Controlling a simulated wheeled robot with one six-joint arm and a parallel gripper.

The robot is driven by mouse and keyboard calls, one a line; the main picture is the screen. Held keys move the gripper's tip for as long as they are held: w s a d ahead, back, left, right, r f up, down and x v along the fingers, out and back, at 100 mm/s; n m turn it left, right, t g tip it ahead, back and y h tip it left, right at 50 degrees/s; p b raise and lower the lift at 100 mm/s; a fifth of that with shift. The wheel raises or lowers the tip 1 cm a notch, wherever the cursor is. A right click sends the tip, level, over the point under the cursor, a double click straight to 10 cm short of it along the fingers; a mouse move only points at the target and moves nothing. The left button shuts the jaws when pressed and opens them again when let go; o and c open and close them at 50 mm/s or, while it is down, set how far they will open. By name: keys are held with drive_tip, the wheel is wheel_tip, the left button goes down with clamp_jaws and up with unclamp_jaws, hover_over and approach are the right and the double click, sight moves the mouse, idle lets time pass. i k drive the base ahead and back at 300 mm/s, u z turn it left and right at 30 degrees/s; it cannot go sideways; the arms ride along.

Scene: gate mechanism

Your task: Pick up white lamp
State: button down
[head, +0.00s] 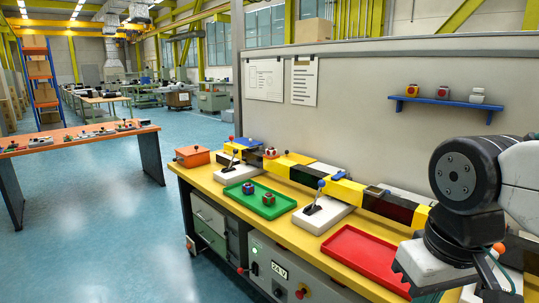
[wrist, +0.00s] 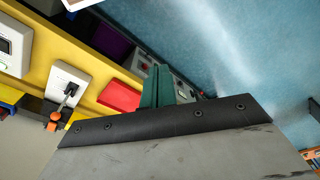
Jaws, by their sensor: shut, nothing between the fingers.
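A small white-topped lamp (head: 476,95) stands at the right end of the blue wall shelf (head: 440,102) in the head view. My gripper (wrist: 162,85) shows teal fingers in the wrist view, shut and empty. In the head view, its teal part (head: 428,297) shows only partly at the bottom right, low beside the red tray and well below the shelf. The lamp does not show in the wrist view.
Two red-topped lamps (head: 411,90) (head: 442,92) share the shelf. The yellow bench (head: 285,222) carries a green tray (head: 262,209) with two small items, an empty red tray (head: 362,262), lever boxes (head: 322,214) and a striped barrier (head: 345,192). Blue floor (head: 110,230) is open at left.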

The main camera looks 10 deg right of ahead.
sight(271, 153)
drive_tip(key=k, duration=0.6)
drive_tip(key=u, duration=0.95)
drive_tip(key=i, duration=1.4)
drive_tip(key=u, duration=0.75)
drive_tip(key=i, duration=1.8)
drive_tip(key=z, duration=0.85)
drive_tip(key=i, duration=1)
drive_tip(key=z, duration=1.55)
drive_tip(key=i, duration=0.95)
drive_tip(key=z, duration=0.1)
